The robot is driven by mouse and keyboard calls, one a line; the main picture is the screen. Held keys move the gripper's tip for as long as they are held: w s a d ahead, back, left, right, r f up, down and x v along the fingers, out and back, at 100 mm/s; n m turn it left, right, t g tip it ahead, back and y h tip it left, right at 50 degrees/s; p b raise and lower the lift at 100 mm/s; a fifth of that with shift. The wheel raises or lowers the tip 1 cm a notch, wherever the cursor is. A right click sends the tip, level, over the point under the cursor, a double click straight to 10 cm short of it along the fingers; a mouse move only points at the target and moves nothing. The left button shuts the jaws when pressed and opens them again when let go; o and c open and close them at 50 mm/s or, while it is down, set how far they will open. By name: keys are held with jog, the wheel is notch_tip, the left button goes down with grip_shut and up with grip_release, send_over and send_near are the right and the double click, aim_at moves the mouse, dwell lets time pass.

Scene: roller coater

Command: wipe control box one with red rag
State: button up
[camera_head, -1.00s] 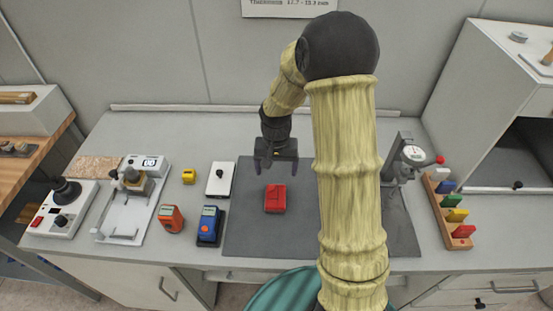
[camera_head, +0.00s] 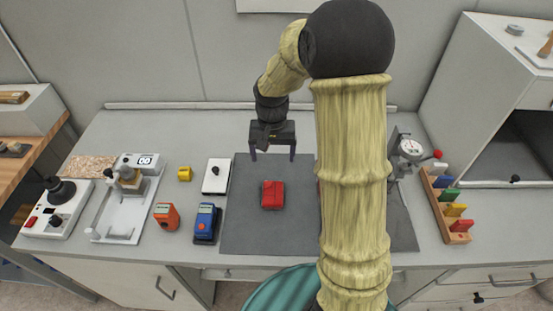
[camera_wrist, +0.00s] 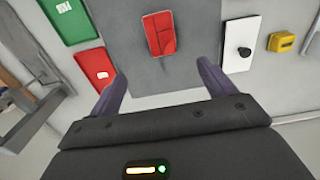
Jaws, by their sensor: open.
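The red rag (camera_head: 272,194), a small folded red block of cloth, lies on the dark grey mat (camera_head: 245,235) in the middle of the bench. My gripper (camera_head: 272,156) is open and empty, above the mat behind the rag. In the wrist view the rag (camera_wrist: 159,34) lies ahead of my open fingers (camera_wrist: 160,75), apart from them. A white box with a black knob (camera_head: 217,176) stands left of the mat. A larger white box with a red switch and dark knobs (camera_head: 75,222) stands at the far left. I cannot tell which is control box one.
Blue (camera_head: 206,224) and orange (camera_head: 166,216) meters stand left of the mat, with a small yellow block (camera_head: 184,173) behind. A dial gauge stand (camera_head: 408,150) and colored tabs rack (camera_head: 455,238) stand right. Green (camera_wrist: 68,20) and red (camera_wrist: 96,68) panels show in the wrist view.

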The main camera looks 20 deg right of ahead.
jog(key=s+r+n+t, duration=0.2)
jog(key=s+n, duration=0.1)
jog(key=s, duration=1.1)
jog(key=shift+s+a+r+n+t, duration=0.2)
jog(key=shift+s+r+n+t, duration=0.1)
jog(key=shift+s+r, duration=0.1)
